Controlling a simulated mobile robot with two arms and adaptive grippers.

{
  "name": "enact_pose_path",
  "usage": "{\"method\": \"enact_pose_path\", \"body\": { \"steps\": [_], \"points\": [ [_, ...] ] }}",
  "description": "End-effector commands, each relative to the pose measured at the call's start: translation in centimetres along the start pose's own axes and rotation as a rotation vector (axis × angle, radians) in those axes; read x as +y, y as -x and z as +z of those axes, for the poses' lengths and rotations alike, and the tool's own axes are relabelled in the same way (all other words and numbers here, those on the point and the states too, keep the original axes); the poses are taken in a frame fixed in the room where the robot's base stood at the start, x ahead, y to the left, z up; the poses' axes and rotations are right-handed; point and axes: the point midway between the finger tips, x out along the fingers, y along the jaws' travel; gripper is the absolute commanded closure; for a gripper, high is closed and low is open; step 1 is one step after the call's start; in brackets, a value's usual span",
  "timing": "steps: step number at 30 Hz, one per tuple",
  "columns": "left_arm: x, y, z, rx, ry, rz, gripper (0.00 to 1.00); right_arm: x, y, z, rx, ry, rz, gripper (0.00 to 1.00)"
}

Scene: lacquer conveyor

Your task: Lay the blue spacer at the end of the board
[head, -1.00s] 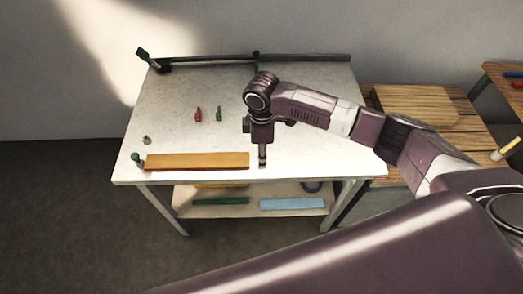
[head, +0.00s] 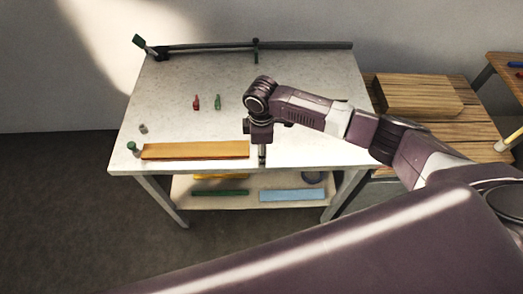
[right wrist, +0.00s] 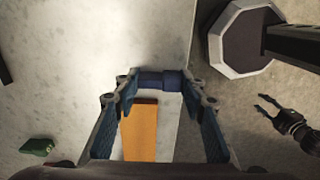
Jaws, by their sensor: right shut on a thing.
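The blue spacer (right wrist: 160,80) is a short dark blue cylinder. My right gripper (right wrist: 160,90) is shut on it, and it lies crosswise between the fingertips. The orange board (head: 195,150) lies along the front edge of the white table. The board's end (right wrist: 140,130) shows between the fingers in the right wrist view, just short of the spacer. I cannot tell whether the spacer touches the board or the table. In the head view my right gripper (head: 262,156) is at the board's right end. My left gripper (right wrist: 268,106) shows open and empty beyond the table edge.
A green knob (head: 133,148) and a small grey piece (head: 143,129) are near the board's left end. Red (head: 196,103) and green (head: 218,102) pieces stand behind it. A dark rail (head: 210,46) runs along the back.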

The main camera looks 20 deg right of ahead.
Motion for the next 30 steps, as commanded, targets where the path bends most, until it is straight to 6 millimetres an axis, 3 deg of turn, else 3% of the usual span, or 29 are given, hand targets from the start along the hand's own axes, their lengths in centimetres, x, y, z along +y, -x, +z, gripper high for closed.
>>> {"method": "enact_pose_path", "body": {
  "steps": [6, 7, 12, 23, 30],
  "points": [
    [-0.1, 0.0, 0.0, 0.001, 0.001, -0.001, 0.60, 0.0, 0.0, 0.0, 0.000, 0.000, 0.000, 0.71],
    [-0.1, 0.0, 0.0, 0.001, 0.001, -0.001, 0.60, 0.0, 0.0, 0.0, 0.000, 0.000, 0.000, 0.59],
    [-0.2, 0.0, 0.0, 0.000, 0.000, -0.002, 0.60, 0.0, 0.0, 0.0, 0.000, 0.000, 0.000, 0.42],
    [-0.5, 0.0, 0.3, -0.003, -0.002, -0.005, 0.60, 0.0, 0.6, 0.0, 0.001, 0.000, 0.001, 0.42],
    [-0.3, 0.0, 0.2, -0.002, -0.002, -0.003, 0.60, 0.1, 5.0, -0.1, 0.003, 0.001, 0.004, 0.42]
  ]
}}
